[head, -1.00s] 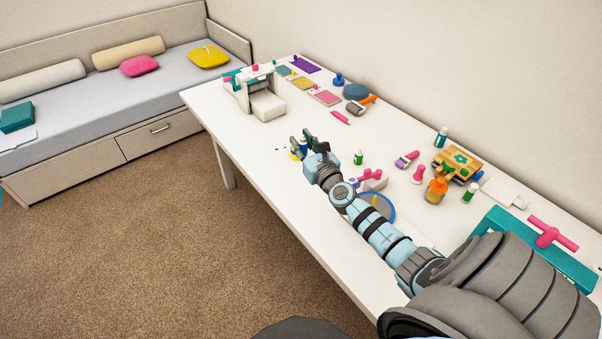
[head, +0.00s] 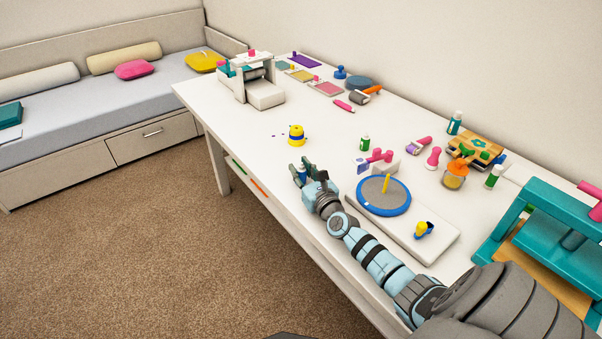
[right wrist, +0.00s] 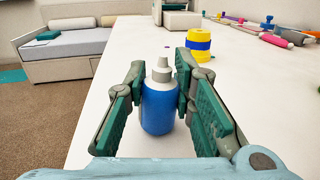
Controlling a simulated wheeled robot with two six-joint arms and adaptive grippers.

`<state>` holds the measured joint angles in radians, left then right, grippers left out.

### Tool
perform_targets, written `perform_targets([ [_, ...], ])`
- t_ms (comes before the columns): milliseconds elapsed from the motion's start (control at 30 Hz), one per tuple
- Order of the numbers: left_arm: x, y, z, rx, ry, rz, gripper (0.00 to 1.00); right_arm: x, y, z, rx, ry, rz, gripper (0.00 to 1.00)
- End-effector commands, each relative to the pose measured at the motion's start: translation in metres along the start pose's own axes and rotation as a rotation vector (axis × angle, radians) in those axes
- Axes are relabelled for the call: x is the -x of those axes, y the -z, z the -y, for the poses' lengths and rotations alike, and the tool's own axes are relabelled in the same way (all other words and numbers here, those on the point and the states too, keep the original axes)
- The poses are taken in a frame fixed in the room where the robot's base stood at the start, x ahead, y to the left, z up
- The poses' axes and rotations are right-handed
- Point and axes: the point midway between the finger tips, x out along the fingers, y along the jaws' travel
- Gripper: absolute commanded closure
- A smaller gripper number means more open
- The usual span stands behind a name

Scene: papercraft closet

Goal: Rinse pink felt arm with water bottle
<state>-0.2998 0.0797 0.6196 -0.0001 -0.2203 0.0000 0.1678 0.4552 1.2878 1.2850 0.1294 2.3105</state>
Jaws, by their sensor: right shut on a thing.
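My right gripper (head: 303,168) is shut on a blue bottle (right wrist: 158,108) with a white shoulder and grey nozzle. In the right wrist view the green-padded fingers (right wrist: 160,92) stand on both sides of it, and it is upright. In the head view the bottle is mostly hidden by the fingers, over the table's front edge area; I cannot tell whether it touches the table. Several pink things are in view, among them a pink knobbed piece (head: 378,157) at a white block, but I cannot tell which is the pink felt arm. My left gripper is not in view.
A yellow and blue stack (head: 296,134) stands beyond the gripper on the white table (head: 235,125), near dark spots. A round grey disc with blue rim (head: 383,196) lies to the right. A teal press frame (head: 545,215) stands at the right. The table's left front is clear.

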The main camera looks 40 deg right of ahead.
Motion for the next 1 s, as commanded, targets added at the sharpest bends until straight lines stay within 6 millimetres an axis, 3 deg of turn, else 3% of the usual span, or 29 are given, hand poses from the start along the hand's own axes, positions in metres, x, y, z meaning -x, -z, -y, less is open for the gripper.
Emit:
perform_targets([
  [167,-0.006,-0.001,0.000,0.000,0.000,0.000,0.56,0.000,0.006,0.000,-0.001,0.000,0.000,1.00],
  [200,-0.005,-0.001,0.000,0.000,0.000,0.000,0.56,0.000,0.005,0.000,-0.001,0.000,0.000,0.70],
  [300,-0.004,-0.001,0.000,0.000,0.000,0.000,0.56,0.000,0.004,0.000,0.000,0.000,0.000,0.57],
  [700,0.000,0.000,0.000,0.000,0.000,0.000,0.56,0.003,0.003,0.000,0.000,0.000,-0.001,0.57],
  [867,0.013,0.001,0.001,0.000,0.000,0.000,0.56,0.030,0.001,0.000,0.001,-0.001,-0.004,0.57],
  [1000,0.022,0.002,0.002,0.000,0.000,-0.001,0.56,0.064,0.002,0.000,0.001,-0.002,-0.004,0.57],
])
